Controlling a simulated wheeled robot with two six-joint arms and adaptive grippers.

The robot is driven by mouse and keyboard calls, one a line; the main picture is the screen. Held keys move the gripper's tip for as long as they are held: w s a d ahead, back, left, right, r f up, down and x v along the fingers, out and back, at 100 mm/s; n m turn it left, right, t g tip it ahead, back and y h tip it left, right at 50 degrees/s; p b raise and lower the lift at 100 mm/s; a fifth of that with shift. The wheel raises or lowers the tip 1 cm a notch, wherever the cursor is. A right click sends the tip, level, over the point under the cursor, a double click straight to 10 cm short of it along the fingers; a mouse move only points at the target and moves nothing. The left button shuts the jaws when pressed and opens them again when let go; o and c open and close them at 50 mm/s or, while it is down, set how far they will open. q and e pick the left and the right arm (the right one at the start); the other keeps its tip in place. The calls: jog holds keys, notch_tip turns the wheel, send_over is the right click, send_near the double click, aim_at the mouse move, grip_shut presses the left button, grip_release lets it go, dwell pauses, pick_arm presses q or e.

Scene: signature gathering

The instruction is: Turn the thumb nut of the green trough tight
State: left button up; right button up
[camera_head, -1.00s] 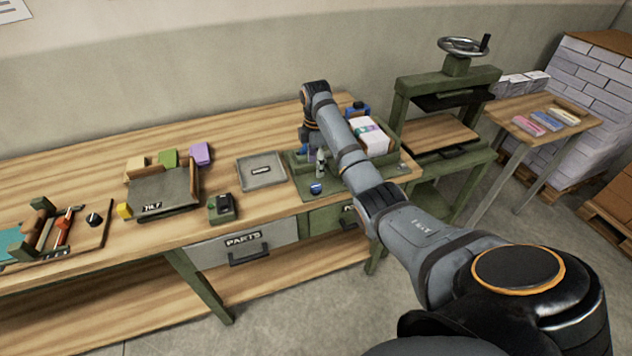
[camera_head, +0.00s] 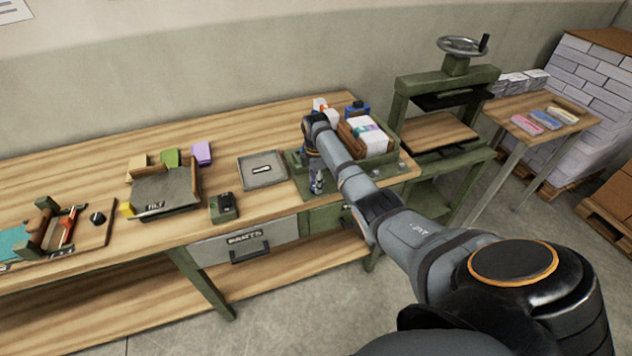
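The green trough (camera_head: 298,160) stands near the right end of the workbench, with a wooden cradle (camera_head: 350,139) and a white block with a coloured band (camera_head: 370,137) in it. My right gripper (camera_head: 316,188) points down at the trough's front part, where a blue-topped nut showed earlier. The gripper and wrist now cover that nut, and I cannot see whether the fingers touch it. The fingers are too small to tell if they are open or shut. My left gripper is not in view.
A grey tray (camera_head: 262,171) and a small dark green box (camera_head: 223,207) lie left of the trough. A tilted grey rack (camera_head: 165,192) with coloured blocks behind it stands further left. A green press (camera_head: 447,95) stands to the right.

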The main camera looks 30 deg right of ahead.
jog(key=c, duration=0.5)
jog(key=shift+r+m+p, duration=0.15)
jog(key=shift+m+p, duration=0.85)
jog(key=shift+m, duration=0.2)
jog(key=m+p, duration=0.2)
jog(key=m, duration=0.2)
jog(key=m+p, duration=0.1)
jog(key=m, duration=0.4)
jog(key=shift+m+p, duration=0.4)
jog(key=m+p, duration=0.1)
jog(key=m, duration=0.4)
jog(key=shift+m, duration=0.3)
